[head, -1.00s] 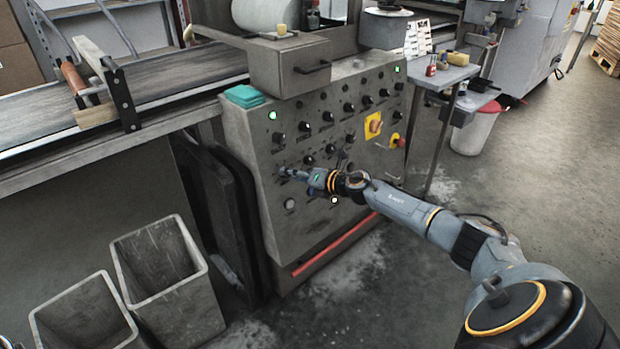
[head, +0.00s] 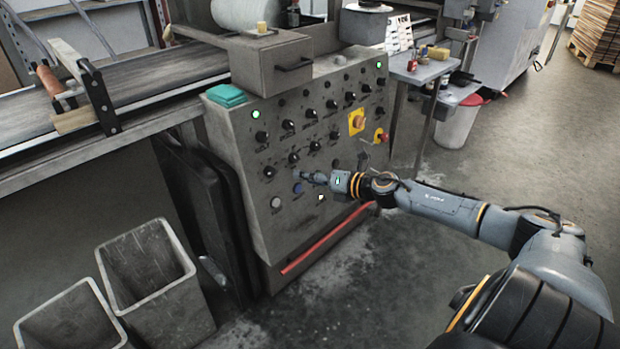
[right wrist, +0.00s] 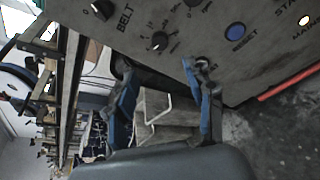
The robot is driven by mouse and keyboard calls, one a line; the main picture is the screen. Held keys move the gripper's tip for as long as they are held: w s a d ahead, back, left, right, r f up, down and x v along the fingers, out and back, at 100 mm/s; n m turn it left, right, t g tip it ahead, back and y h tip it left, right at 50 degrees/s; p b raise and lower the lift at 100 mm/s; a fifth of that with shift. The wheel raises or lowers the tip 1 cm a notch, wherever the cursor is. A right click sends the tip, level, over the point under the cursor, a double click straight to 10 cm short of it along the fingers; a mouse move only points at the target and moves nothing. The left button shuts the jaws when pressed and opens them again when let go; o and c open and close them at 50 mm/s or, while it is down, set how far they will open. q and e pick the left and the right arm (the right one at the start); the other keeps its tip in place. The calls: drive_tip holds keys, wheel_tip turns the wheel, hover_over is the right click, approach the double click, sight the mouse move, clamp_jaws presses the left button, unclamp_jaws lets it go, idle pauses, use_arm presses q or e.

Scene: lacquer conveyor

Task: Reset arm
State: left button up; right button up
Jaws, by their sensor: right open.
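The control panel (head: 285,150) of the conveyor machine carries several black knobs and lamps. A blue button labelled RESET shows on it in the right wrist view (right wrist: 235,31) and in the head view (head: 297,187). My right gripper (head: 302,176) is in front of the lower panel, close to the blue button. In the right wrist view its two blue fingers (right wrist: 161,66) are spread apart with nothing between them. The blue button lies to the right of the fingers there. My left gripper is not in view.
A red bar (head: 328,240) runs along the panel's lower edge. Two grey bins (head: 150,268) stand at the lower left, below the conveyor belt (head: 160,83). A side table (head: 425,70) and a bin with red rim (head: 460,122) stand right.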

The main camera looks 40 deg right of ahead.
drive_tip(key=shift+f, duration=0.1)
idle(0.4)
